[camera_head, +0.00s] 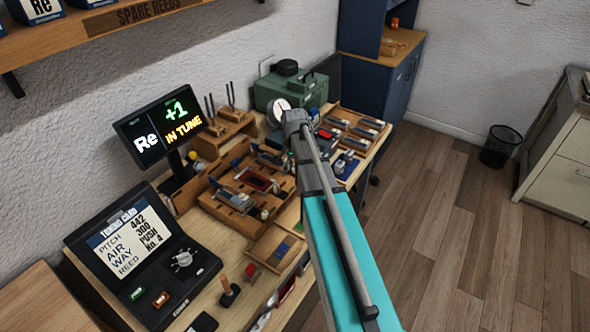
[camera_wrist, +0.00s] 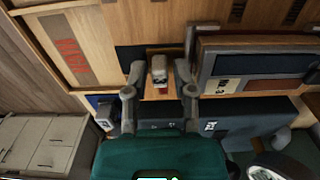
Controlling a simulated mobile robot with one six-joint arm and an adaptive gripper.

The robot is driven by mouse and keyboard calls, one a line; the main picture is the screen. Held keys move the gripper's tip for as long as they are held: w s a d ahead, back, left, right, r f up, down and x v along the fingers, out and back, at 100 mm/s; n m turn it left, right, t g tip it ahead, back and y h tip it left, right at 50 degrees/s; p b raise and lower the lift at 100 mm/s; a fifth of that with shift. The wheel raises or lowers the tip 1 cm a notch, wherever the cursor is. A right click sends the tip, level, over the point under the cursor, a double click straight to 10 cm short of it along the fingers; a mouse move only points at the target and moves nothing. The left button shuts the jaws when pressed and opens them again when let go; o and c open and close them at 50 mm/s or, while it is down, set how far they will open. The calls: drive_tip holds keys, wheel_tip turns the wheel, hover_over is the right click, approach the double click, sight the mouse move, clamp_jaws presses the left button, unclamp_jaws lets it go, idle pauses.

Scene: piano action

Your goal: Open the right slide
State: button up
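My gripper (camera_wrist: 158,80) shows in the wrist view with its two fingers apart. A small grey block with a rounded end (camera_wrist: 159,68) stands between the fingertips, with a bit of red below it. Narrow gaps seem to show on both sides of it, so I see no firm grip. I cannot tell for sure whether this block belongs to the right slide. In the head view, my arm reaches over the bench and its wrist hides the fingers and the spot under them. No slide can be clearly made out there.
On the workbench stand a tuner screen (camera_head: 160,130) reading "Re +1 IN TUNE", a black control console (camera_head: 145,255), a wooden reed fixture (camera_head: 240,200) and a green case (camera_head: 290,88). A tray of reed parts (camera_head: 355,128) lies right of my wrist.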

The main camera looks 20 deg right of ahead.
clamp_jaws()
idle(0.3)
drive_tip(key=shift+s+a, duration=0.1)
drive_tip(key=shift+s, duration=0.05)
